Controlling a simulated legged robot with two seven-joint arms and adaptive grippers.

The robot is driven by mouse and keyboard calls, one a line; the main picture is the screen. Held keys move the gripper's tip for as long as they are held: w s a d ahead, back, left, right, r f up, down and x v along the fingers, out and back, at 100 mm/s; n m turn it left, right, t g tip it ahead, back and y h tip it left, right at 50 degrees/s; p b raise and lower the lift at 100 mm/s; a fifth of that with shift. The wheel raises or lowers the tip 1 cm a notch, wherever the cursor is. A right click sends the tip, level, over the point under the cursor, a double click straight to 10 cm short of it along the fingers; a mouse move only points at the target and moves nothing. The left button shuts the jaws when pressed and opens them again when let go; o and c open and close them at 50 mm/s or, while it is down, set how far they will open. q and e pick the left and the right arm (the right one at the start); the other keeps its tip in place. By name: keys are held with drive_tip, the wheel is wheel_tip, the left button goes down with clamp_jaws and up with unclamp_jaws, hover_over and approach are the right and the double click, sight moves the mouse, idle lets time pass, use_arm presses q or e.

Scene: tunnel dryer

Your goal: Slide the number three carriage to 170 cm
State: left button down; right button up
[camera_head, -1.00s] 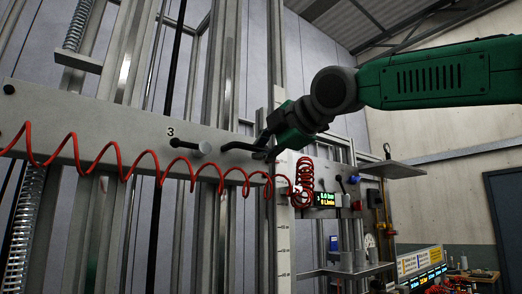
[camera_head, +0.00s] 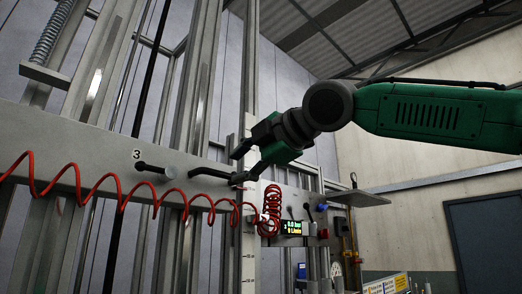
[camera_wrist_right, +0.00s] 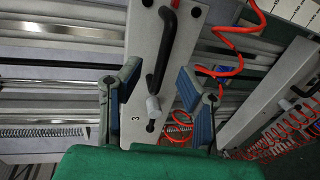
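The number three carriage (camera_head: 100,160) is a long grey plate marked "3", crossing the uprights at left. A black bar handle (camera_head: 208,172) and a dark-stemmed pin with a pale round knob (camera_head: 170,172) stand out from it. My right gripper (camera_head: 239,165) is at the handle's right end. In the right wrist view my right gripper (camera_wrist_right: 157,82) has its two fingers wide apart. Contact cannot be told. A pale upright scale (camera_head: 249,262) stands behind; its figures are too small to read. My left gripper is not in view.
A red coiled hose (camera_head: 110,190) hangs across the plate, close below the right gripper, and bunches at a panel with a small display (camera_head: 291,227). A flat grey shelf (camera_head: 358,198) juts out at right. A coil spring (camera_head: 55,28) stands at upper left.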

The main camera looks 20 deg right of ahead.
drive_tip(key=v, duration=0.7)
drive_tip(key=shift+a, duration=0.35)
drive_tip(key=shift+s, duration=0.1)
drive_tip(key=shift+d, duration=0.2)
